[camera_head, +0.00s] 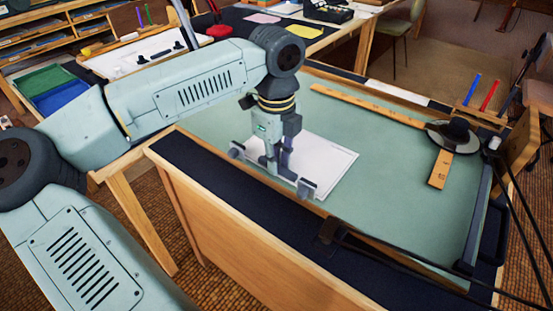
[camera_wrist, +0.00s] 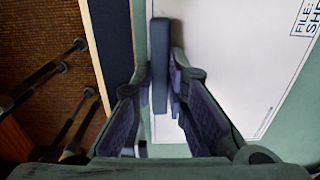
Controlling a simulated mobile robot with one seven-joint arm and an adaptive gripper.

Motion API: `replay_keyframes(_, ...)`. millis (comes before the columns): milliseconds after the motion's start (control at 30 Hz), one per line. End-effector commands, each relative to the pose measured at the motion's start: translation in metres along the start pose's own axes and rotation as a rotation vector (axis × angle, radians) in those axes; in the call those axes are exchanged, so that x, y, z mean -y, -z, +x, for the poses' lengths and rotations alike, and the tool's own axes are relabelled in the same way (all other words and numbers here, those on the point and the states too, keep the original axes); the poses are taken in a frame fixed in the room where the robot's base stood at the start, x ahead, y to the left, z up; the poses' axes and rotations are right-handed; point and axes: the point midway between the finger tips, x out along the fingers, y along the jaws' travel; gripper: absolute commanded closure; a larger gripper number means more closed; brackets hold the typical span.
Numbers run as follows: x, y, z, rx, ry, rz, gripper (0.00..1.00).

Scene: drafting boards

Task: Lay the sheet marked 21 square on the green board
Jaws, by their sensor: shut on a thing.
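The white sheet (camera_head: 325,160) is over the near left part of the green board (camera_head: 400,205), its near edge close to the board's near edge. In the wrist view the sheet (camera_wrist: 225,60) shows printed text at its upper right corner; I cannot read a 21. A dark grey bar (camera_wrist: 160,60) stands between my fingers at the sheet's left side. My gripper (camera_head: 275,172) points down at the sheet's near edge and is shut on this bar. Grey blocks (camera_head: 308,188) show at both sides of the gripper. I cannot tell whether the sheet touches the board or lies exactly square.
A wooden rule (camera_head: 370,105) lies across the far side of the board. A dark round object (camera_head: 455,135) sits on another wooden strip (camera_head: 440,170) at the right. Blue (camera_head: 472,90) and red (camera_head: 489,95) pens stand beyond. Black cables hang at the right.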

Motion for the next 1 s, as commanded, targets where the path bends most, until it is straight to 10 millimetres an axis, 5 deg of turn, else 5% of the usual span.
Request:
replay_keyframes(133,0.000,0.000,0.002,0.000,0.000,0.000,1.00)
replay_keyframes(167,0.000,0.000,0.001,0.000,0.000,0.000,0.84)
replay_keyframes(500,0.000,0.000,0.001,0.000,0.000,0.000,0.63)
replay_keyframes(833,0.000,0.000,-0.002,0.001,0.000,-0.001,0.63)
replay_keyframes(1000,0.001,-0.001,-0.025,0.004,0.003,-0.002,0.63)
